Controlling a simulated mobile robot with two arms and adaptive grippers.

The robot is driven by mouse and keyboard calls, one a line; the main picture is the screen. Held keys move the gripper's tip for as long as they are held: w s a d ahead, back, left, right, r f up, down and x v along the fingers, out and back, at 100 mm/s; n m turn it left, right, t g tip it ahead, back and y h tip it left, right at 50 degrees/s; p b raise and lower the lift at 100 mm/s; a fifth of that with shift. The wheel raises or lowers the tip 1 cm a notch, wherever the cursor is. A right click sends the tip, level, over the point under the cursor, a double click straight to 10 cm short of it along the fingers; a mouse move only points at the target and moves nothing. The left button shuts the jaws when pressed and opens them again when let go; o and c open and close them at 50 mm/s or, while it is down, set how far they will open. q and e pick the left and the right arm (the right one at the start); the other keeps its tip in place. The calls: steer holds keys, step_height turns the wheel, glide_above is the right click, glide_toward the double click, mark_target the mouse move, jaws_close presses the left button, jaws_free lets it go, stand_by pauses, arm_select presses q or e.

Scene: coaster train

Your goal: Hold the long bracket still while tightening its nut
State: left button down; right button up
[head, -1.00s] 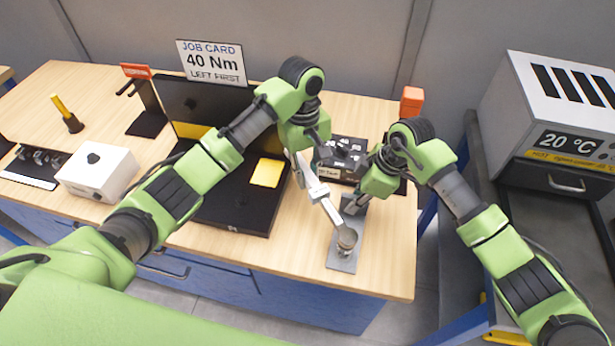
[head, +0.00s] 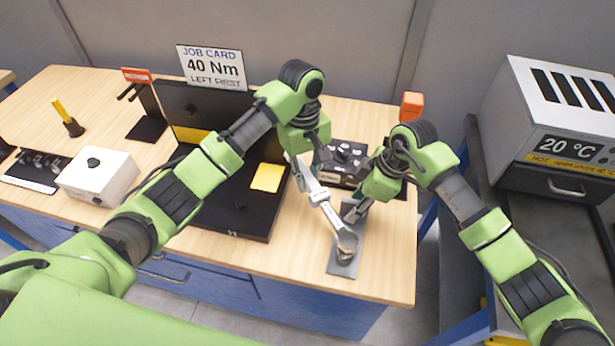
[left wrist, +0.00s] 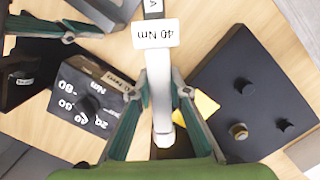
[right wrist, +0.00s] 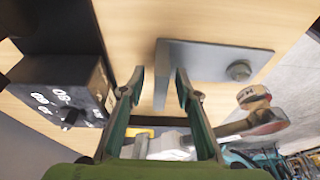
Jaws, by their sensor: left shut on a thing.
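The long bracket (head: 340,266) is a grey metal plate near the bench's front right edge. In the right wrist view, the bracket (right wrist: 205,60) has an upright flange and a hex nut (right wrist: 238,70) near its far end. My left gripper (left wrist: 158,92) is shut on a torque wrench (head: 321,199) labelled "40 Nm". The wrench's head (right wrist: 262,115) appears above the nut, apart from it; in the head view it covers the nut. My right gripper (right wrist: 161,80) is open at the bracket's flange, which shows between its fingers, nearer the right one.
A black case (head: 232,210) with a yellow patch lies left of the bracket. A dark box with a Nm dial (head: 346,158) stands behind it. A white box (head: 97,178) and tool rack (head: 36,170) are at the left. The oven (head: 560,120) stands at the right.

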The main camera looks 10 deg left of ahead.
steer(key=v, duration=1)
steer(key=shift+w, duration=0.1)
steer(key=shift+d+r, duration=0.2)
steer(key=shift+r, duration=0.4)
